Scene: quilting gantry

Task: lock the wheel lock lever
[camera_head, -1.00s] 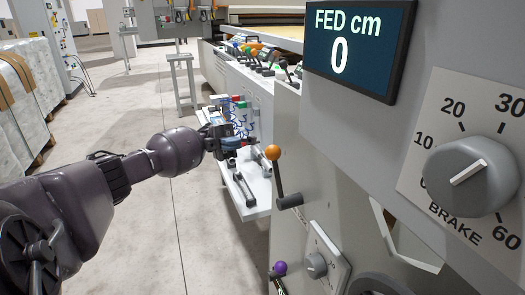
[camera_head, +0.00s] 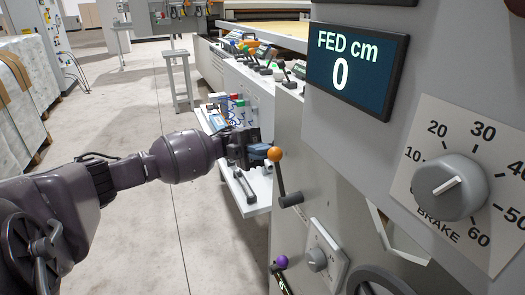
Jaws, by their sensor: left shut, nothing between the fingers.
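A lever with an orange ball (camera_head: 274,154) stands up from a dark hub (camera_head: 291,200) on the side of the grey machine, its rod leaning slightly left. A second lever with a purple ball (camera_head: 281,261) is lower down, its lower end cut off by the frame. No label shows which one is the wheel lock lever. My left gripper (camera_head: 263,152) is shut, its tips right beside the orange ball on its left. I cannot tell whether they touch it. My right gripper is not in view.
A dark handwheel (camera_head: 378,283) is partly visible at the bottom. A small knob (camera_head: 317,260) sits near the purple ball. A brake dial (camera_head: 450,188) and a display (camera_head: 357,68) reading 0 are at right. A tool shelf (camera_head: 250,205) lies behind my gripper.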

